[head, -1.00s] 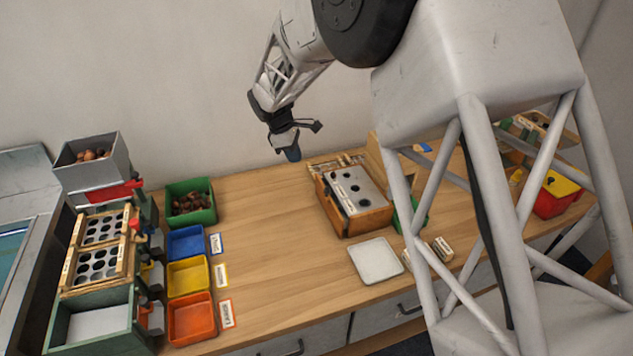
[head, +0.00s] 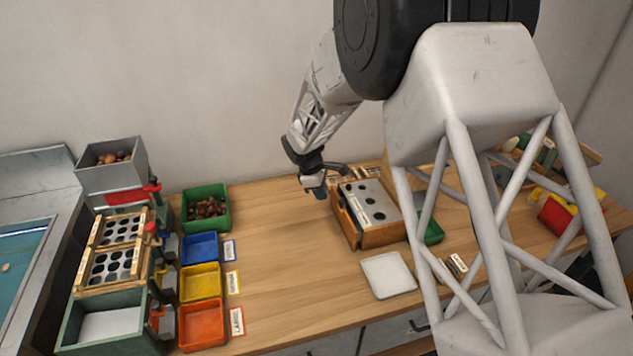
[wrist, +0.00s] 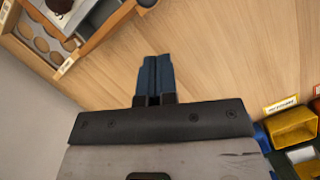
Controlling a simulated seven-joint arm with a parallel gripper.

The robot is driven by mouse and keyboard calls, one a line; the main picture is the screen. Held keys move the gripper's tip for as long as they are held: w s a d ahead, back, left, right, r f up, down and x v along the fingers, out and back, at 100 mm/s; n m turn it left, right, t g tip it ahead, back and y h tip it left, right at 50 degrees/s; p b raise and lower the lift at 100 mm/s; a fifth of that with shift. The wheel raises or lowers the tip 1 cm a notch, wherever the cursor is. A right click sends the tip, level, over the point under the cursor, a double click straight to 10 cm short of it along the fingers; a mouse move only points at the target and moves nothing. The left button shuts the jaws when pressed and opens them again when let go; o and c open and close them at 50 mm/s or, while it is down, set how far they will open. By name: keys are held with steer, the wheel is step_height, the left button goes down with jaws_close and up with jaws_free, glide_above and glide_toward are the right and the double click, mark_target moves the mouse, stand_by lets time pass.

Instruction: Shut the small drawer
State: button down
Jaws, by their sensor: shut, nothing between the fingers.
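A wooden box (head: 385,237) with a grey panel with dark round holes (head: 370,200) stands on the bench, right of centre in the head view. A dark gap shows along its left side. I cannot make out for sure which part is the small drawer or how far out it is. The wrist view shows a wooden frame with pale round wells (wrist: 38,44) at upper left. My gripper (head: 320,192) is shut and empty, in the air just left of the box. Its blue fingers (wrist: 153,75) are together and apart from the frame.
A white tray (head: 388,275) lies in front of the box. Blue (head: 199,248), yellow (head: 200,282) and orange bins (head: 202,326) and a green bin of chestnuts (head: 206,208) stand at left. The bench (head: 290,250) between is clear.

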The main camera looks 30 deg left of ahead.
steer(key=shift+w+d+f, duration=0.1)
steer(key=shift+w+d, duration=0.2)
steer(key=shift+d, duration=0.6)
steer(key=shift+w+d+f, duration=0.1)
steer(key=shift+w+d, duration=0.15)
steer(key=shift+d, duration=0.65)
steer(key=shift+w, duration=0.1)
steer(key=shift+w+d, duration=0.8)
steer(key=shift+d, duration=0.05)
steer(key=shift+a, duration=0.1)
glide_toward(340, 205)
steer(key=s+a+r, duration=0.1)
steer(key=a+r, duration=0.3)
steer(key=r, duration=0.1)
steer(key=shift+r, duration=0.3)
